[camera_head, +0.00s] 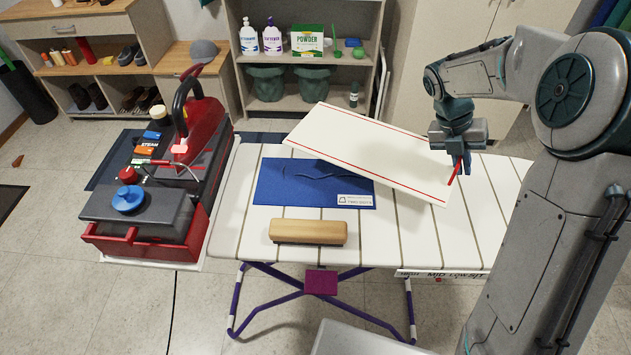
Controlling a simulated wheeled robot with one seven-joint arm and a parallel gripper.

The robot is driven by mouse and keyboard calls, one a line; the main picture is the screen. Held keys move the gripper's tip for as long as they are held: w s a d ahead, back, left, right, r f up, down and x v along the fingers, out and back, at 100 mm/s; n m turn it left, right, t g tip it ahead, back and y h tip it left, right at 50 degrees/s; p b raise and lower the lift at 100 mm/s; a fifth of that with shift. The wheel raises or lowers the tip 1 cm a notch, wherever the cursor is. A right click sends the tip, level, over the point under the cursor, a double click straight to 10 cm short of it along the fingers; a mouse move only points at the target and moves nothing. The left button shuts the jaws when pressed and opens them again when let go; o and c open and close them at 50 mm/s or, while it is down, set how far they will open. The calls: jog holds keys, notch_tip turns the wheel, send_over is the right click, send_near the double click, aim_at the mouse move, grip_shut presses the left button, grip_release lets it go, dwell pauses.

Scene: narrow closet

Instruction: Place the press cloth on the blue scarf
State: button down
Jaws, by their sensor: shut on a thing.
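The press cloth (375,148) is a flat white rectangle with red lines along its edges. My gripper (462,166) is shut on its right end. The cloth slants across the ironing board, its left end toward the back, and looks raised above the board. The blue scarf (285,188) lies flat on the board with a white label at its lower right corner. In this view the cloth overlaps the scarf's upper right part and hides it. I cannot tell whether cloth and scarf touch. The fingertips are small and partly hidden by the cloth's end.
The white slatted ironing board (225,228) has bare room at its right. A wooden block (308,232) lies in front of the scarf. A red steam station with an iron (185,125) stands at the left. A shelf (290,104) with bottles is behind.

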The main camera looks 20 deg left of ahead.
aim_at(397, 153)
jog(key=n, duration=0.1)
jog(key=a+r+n+t, duration=0.1)
jog(key=n, duration=0.1)
jog(key=w+a+r+n+t, duration=0.1)
jog(key=n, duration=0.1)
jog(key=shift+w, duration=0.1)
jog(key=a+f, duration=0.2)
jog(key=a, duration=0.1)
jog(key=a+f, duration=0.2)
jog(key=a, duration=0.2)
jog(key=a+f, duration=0.3)
jog(key=a, duration=0.1)
jog(key=shift+w+a+p, duration=0.25)
jog(key=shift+w+p, duration=0.05)
jog(key=shift+w, duration=0.1)
jog(key=shift+f, duration=2.05)
